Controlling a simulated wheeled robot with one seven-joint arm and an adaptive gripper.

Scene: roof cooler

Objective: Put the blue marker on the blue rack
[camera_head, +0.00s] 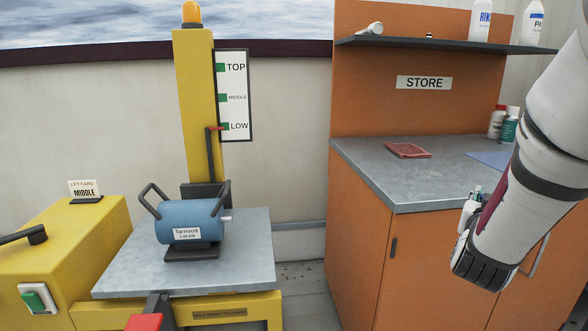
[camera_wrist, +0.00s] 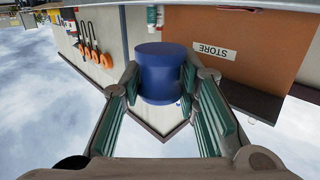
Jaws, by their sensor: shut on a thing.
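In the wrist view my gripper (camera_wrist: 160,92) is shut on a blue cylinder (camera_wrist: 158,65), which I take to be the blue marker. The cylinder sits between the two fingertips, and I cannot see it touching anything else. In the head view my arm comes in at the right, in front of the orange store cabinet. Only a small part of my gripper (camera_head: 470,207) shows there, and the marker cannot be made out. I cannot identify a blue rack in either view.
The cabinet's grey counter (camera_head: 400,180) holds a folded red cloth (camera_head: 407,150), a flat blue sheet (camera_head: 490,160) and bottles (camera_head: 509,125). A shelf (camera_head: 440,45) hangs above. At left, a yellow lift carries a blue motor (camera_head: 190,219) on its grey platform (camera_head: 125,275).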

